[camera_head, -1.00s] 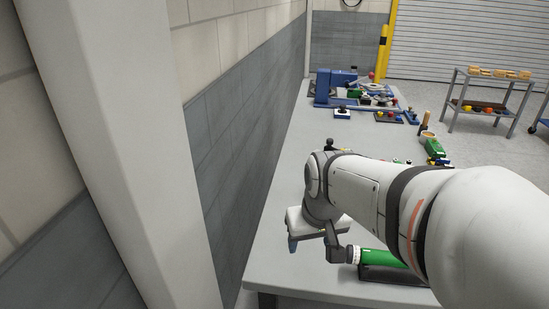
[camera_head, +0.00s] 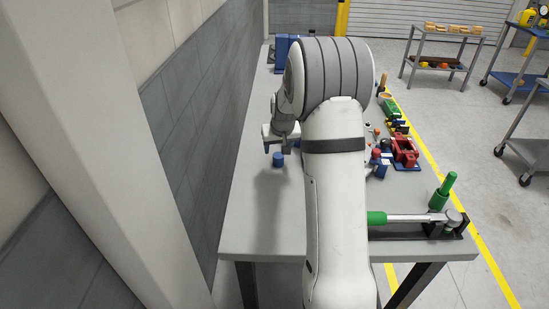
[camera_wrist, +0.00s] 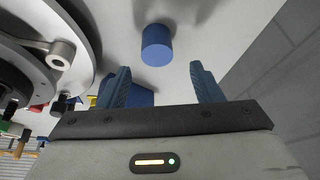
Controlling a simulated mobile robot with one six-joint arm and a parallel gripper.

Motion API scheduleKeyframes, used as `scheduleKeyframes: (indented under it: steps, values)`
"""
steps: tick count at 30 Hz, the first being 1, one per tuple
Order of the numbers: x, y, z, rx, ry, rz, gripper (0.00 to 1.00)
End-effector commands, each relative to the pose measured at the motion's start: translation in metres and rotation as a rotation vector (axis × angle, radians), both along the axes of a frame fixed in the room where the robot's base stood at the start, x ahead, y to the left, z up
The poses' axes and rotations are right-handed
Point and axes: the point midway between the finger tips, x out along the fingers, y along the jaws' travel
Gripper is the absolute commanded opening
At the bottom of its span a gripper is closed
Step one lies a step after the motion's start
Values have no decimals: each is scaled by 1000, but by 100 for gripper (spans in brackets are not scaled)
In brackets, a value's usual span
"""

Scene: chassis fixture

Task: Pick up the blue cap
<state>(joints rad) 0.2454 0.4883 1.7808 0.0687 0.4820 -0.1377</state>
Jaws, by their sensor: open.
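The blue cap (camera_head: 278,159) is a small blue cylinder standing on the grey table (camera_head: 252,200), towards its left side. It also shows in the wrist view (camera_wrist: 156,45), just beyond the fingertips and roughly centred between the fingers, with a gap to them. My gripper (camera_wrist: 160,75) is open, with two blue fingers and nothing between them. In the head view my gripper (camera_head: 279,147) is close to the cap, partly hidden by my arm.
A torque wrench with a green handle (camera_head: 376,218) lies in a black holder near the table's front right. A red fixture (camera_head: 404,151) and small parts stand along the right edge. A wall borders the left. The front left tabletop is clear.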

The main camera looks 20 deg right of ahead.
Motion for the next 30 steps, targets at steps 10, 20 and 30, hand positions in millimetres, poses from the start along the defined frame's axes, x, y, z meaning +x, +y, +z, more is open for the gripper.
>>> scheduleKeyframes:
  steps: [10, 20, 30]
  values:
    - [12, -5, -44, 1, 3, -1, 59]
    - [17, -6, -55, -1, -1, -1, 59]
    - [17, -7, -55, -1, 0, -1, 35]
